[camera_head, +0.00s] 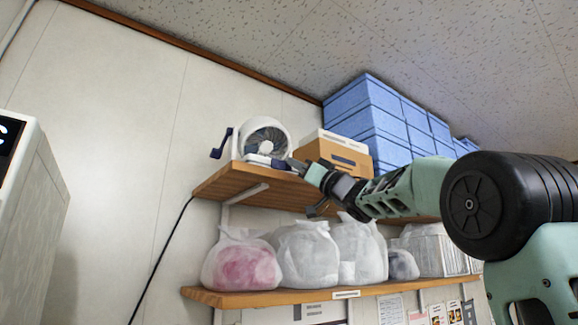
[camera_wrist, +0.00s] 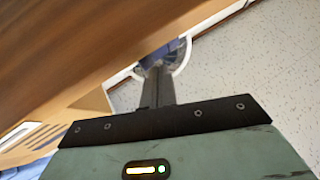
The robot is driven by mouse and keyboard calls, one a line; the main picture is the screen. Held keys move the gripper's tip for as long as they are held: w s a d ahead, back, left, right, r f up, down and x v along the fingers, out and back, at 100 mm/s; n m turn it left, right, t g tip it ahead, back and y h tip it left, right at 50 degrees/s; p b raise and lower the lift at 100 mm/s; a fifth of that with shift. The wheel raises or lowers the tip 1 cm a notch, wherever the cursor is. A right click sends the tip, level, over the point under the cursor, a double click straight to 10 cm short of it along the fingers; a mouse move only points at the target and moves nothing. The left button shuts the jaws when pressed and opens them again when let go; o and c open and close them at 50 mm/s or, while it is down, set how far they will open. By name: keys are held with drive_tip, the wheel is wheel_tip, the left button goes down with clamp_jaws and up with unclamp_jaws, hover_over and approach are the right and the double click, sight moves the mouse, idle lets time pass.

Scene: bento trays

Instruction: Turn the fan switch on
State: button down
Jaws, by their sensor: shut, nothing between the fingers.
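A small white fan (camera_head: 264,137) with a dark grille stands on the left end of the upper wooden shelf (camera_head: 225,182). Its base (camera_head: 262,160) is at the shelf's front edge. My gripper (camera_head: 291,163) reaches in from the right, with its tip at or very near the right side of the base. I cannot tell whether they touch. In the wrist view my gripper (camera_wrist: 158,82) shows shut and empty, pointing at the fan (camera_wrist: 180,58), which is partly hidden behind the fingers. The switch cannot be made out.
A cardboard box (camera_head: 340,158) stands right of the fan, with stacked blue bins (camera_head: 375,115) beyond. A dark blue item (camera_head: 220,146) is at the fan's left. Bagged goods (camera_head: 305,252) fill the lower shelf (camera_head: 240,298). In the wrist view, the wooden shelf (camera_wrist: 90,45) is close to my gripper.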

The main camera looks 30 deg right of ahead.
drive_tip(key=shift+w, duration=0.35)
idle(0.4)
drive_tip(key=shift+s, duration=0.15)
drive_tip(key=shift+s, duration=0.65)
drive_tip(key=s, duration=0.1)
drive_tip(key=s+b, duration=0.1)
drive_tip(key=s, duration=0.3)
drive_tip(key=shift+a+b, duration=0.3)
drive_tip(key=shift+b, duration=0.05)
idle(0.6)
